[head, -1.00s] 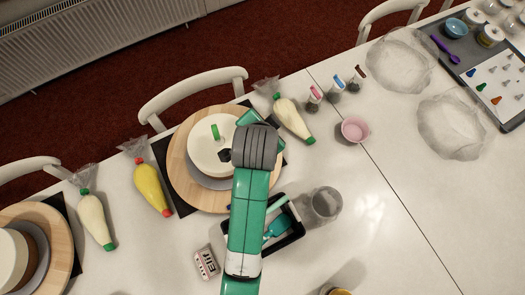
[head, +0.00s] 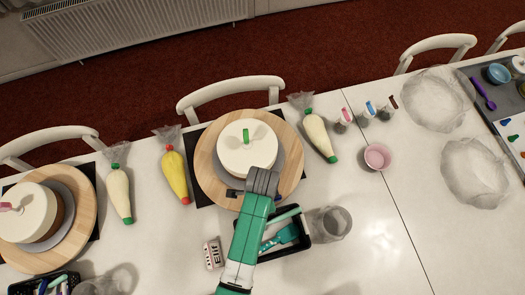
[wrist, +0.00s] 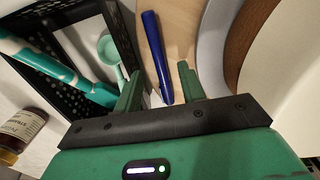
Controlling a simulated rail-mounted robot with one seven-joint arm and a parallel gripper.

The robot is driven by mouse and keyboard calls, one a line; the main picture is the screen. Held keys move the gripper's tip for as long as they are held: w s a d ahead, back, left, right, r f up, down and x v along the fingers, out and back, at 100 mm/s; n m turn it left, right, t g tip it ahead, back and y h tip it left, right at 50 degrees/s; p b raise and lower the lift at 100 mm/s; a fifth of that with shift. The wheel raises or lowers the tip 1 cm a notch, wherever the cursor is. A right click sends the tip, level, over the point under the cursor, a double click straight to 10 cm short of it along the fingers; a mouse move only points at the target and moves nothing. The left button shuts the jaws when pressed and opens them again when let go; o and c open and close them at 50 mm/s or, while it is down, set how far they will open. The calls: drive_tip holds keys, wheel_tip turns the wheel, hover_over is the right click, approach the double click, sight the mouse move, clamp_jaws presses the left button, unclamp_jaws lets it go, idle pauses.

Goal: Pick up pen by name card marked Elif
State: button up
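A blue pen (wrist: 155,50) shows in the wrist view, lying at the edge of a round wooden board (wrist: 182,25), beside a black basket. My gripper (wrist: 159,72) is open, with one green finger on each side of the pen's near half. I see a gap between the pen and each finger; I cannot tell the height difference. In the head view my gripper (head: 236,193) is at the front edge of the wooden board (head: 207,172), and the pen is not clear there.
The black basket (head: 303,234) holds teal tools, right of my arm. A white cake (head: 235,157) stands on the board. A glass (head: 331,222) is right of the basket. A small labelled bottle (wrist: 22,130) shows in the wrist view. Piping bags flank the board.

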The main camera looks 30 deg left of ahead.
drive_tip(key=shift+w+f, duration=0.15)
drive_tip(key=shift+f, duration=0.4)
drive_tip(key=shift+c, duration=0.4)
clamp_jaws()
